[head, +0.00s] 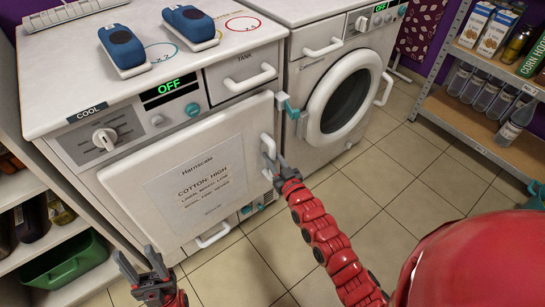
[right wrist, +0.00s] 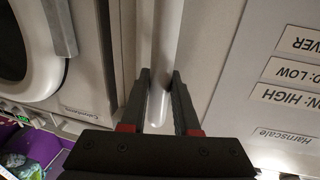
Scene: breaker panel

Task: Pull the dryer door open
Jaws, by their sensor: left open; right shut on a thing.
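The dryer door (head: 235,185) is a white square panel with a printed label, on the front of the left machine. It looks closed or nearly so; I cannot tell if there is a gap. Its upright white handle (head: 268,146) is at the door's right edge. My right gripper (head: 276,170) is shut on this handle. In the right wrist view the handle (right wrist: 166,40) runs between the two black fingers of the right gripper (right wrist: 160,80). My left gripper (head: 143,267) is open and empty, low in front of the door's lower left side.
A second machine with a round door (head: 342,95) stands at the right. Teal latches (head: 288,106) stick out beside the dryer door's right edge. Shelves (head: 480,110) with goods stand at the far right, and a green bin (head: 68,258) is at left. The tiled floor (head: 370,190) in front is clear.

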